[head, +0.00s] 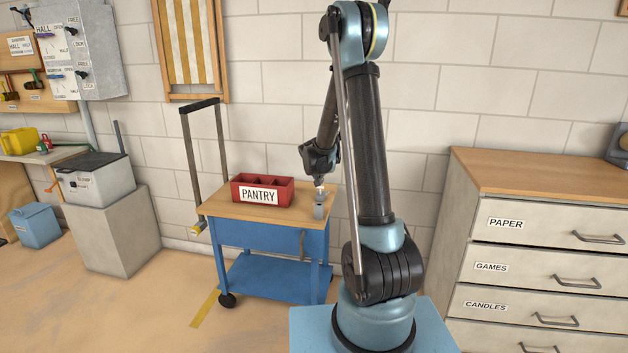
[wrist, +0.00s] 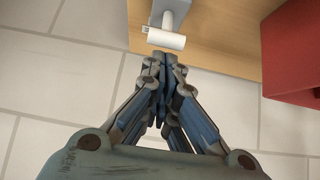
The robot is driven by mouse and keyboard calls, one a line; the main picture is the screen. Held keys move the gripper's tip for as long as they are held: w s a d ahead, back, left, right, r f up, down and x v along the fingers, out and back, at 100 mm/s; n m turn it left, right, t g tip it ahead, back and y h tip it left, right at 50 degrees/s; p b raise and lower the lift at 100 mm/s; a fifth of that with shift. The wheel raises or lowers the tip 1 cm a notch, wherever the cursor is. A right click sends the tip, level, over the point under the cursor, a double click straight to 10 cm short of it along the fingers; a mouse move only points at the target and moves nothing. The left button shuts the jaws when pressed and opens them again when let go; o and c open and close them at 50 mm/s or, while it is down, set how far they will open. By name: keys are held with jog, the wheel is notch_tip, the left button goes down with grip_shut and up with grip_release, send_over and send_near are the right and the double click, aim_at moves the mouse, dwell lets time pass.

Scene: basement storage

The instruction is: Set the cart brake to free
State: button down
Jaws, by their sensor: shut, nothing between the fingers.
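The cart (head: 262,234) is blue with a wooden top and stands against the block wall. A small grey fitting (head: 319,208) sits at the right end of its top. In the wrist view the grey fitting (wrist: 171,12) carries a white crossbar (wrist: 166,39); I take this to be the brake lever. No setting marks can be read on it. My gripper (wrist: 161,57) is shut and empty, its fingertips close to the white bar. Whether they touch it I cannot tell. In the head view my gripper (head: 319,178) is just above the fitting.
A red PANTRY box (head: 262,189) stands on the cart top, left of the fitting. A tall dark-topped handle frame (head: 200,105) rises at the cart's left. A drawer cabinet (head: 540,250) is at the right. Floor is open in front of the cart.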

jog(key=shift+s+a+f, duration=0.1)
jog(key=shift+s+a, duration=0.05)
jog(key=shift+s, duration=0.65)
jog(key=shift+s+f, duration=0.15)
jog(key=shift+s, duration=0.1)
jog(key=shift+w, duration=0.1)
notch_tip(320, 180, up, 3)
jog(key=w, duration=0.3)
jog(key=s+a+r, duration=0.1)
jog(key=s+r, duration=0.3)
jog(key=s, duration=0.3)
jog(key=shift+s+a+r, duration=0.3)
jog(key=shift+s+r, duration=0.1)
